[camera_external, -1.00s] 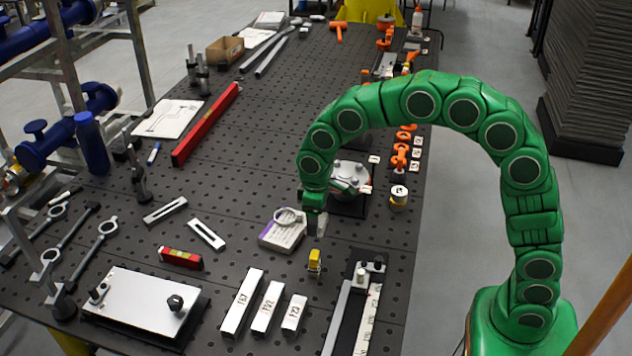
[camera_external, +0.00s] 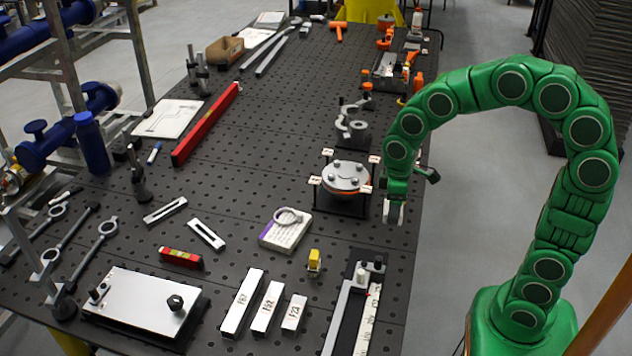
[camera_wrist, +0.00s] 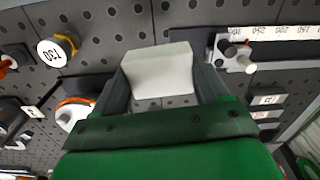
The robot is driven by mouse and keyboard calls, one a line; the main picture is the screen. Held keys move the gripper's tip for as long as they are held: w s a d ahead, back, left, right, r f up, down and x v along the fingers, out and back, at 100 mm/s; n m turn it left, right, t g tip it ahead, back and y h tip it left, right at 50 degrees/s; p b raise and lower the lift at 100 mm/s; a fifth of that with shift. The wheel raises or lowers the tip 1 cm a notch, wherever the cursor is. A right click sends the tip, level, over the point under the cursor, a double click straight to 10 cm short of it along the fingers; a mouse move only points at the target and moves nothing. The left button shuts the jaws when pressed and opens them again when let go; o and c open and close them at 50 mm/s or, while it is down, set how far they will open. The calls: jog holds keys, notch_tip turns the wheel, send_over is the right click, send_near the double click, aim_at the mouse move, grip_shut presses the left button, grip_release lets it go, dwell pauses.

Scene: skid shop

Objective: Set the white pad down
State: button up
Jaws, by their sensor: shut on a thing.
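My gripper (camera_external: 393,212) hangs low over the right side of the black perforated table in the external view, pointing down. In the wrist view, the white pad (camera_wrist: 160,72) is a pale block between the two dark fingers of my gripper (camera_wrist: 162,85), which are shut on it. The pad shows only as a small pale patch at the fingertips in the external view. Whether its underside touches the table is hard to tell.
A round flange fixture (camera_external: 346,178) stands left of my gripper. A steel rule fixture (camera_external: 367,305) and a yellow block (camera_external: 314,262) are nearer the camera. A roll marked 130 (camera_wrist: 55,50) shows in the wrist view. Bare table (camera_external: 370,232) lies around the gripper.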

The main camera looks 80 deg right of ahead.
jog(key=s, duration=1.1)
jog(key=shift+s+f+n, duration=0.15)
jog(key=shift+f+n, duration=0.1)
jog(key=shift+n, duration=0.05)
send_near(384, 237)
jog(key=shift+s+a+f, duration=0.3)
jog(key=shift+s+f, duration=0.45)
jog(key=shift+s, duration=0.1)
jog(key=shift+w+d+f, duration=0.2)
jog(key=shift+w+f, duration=0.2)
jog(key=shift+f, duration=0.1)
jog(key=shift+w+d+f, duration=0.15)
jog(key=shift+w+f, duration=0.25)
jog(key=shift+f, duration=1.4)
